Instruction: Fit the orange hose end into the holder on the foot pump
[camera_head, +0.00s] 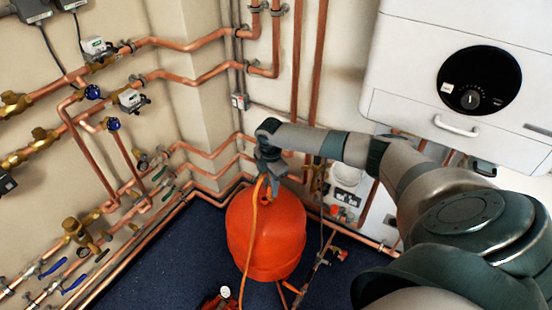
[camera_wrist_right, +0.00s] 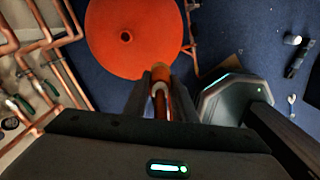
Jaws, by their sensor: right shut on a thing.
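My right gripper (camera_head: 266,180) is shut on the orange hose (camera_head: 250,232) above the red tank in the head view. In the right wrist view its fingers (camera_wrist_right: 160,78) close around the orange hose end (camera_wrist_right: 160,100), partly hidden between them. The hose hangs from the gripper in front of the tank, down to the bottom edge of the head view. The foot pump (camera_head: 218,300) shows only in part there, as a red body with a round white gauge, left of the hose. I cannot make out its holder. My left gripper is not in view.
The large red tank (camera_head: 266,240) stands on the dark blue floor (camera_head: 170,262) under my right gripper. Copper pipes with valves (camera_head: 190,150) line the walls at left and behind. A white boiler (camera_head: 470,70) hangs at upper right, above my right arm.

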